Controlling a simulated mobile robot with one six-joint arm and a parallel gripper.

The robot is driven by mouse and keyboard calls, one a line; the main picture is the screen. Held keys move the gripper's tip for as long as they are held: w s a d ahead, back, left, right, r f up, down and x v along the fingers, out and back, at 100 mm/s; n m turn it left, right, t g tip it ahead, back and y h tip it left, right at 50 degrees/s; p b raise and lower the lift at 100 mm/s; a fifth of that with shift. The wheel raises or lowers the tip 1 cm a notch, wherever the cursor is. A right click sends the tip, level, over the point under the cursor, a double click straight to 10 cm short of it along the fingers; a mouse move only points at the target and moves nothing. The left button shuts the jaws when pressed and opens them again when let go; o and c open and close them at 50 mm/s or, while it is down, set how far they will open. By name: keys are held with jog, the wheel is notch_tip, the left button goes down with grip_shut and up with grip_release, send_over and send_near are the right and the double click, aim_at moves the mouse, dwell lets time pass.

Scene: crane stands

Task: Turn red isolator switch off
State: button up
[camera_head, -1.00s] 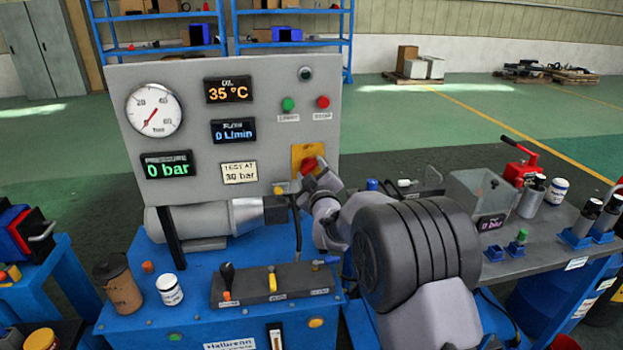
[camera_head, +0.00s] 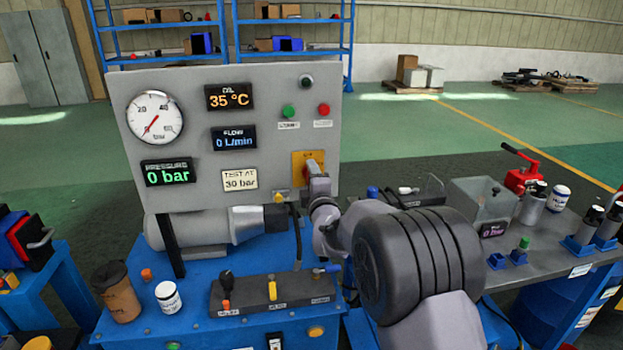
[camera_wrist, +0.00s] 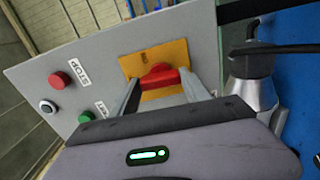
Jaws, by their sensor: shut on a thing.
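The red isolator switch (camera_wrist: 160,77) is a red knob on a yellow plate (camera_wrist: 178,53), on the grey panel. In the wrist view it sits between the two fingers of my gripper (camera_wrist: 163,88), which is shut on it. In the head view my gripper (camera_head: 316,170) reaches the yellow plate (camera_head: 300,160) at the panel's lower right and hides most of the knob. The knob's exact angle and the plate's markings are too small to read.
Green (camera_head: 289,111) and red (camera_head: 323,109) push buttons sit above the switch. Displays on the panel read 0 bar, 0 L/min and 35 °C. Levers (camera_head: 272,290) and a cup (camera_head: 118,292) stand on the blue bench below. A grey side table (camera_head: 440,225) holds several items at right.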

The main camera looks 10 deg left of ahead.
jog(key=shift+n, duration=0.4)
jog(key=o, duration=1.4)
jog(key=p+v, duration=0.2)
jog(key=v, duration=1.5)
jog(key=shift+s+r+p, duration=0.1)
jog(key=shift+s+p, duration=0.15)
jog(key=shift+p, duration=0.05)
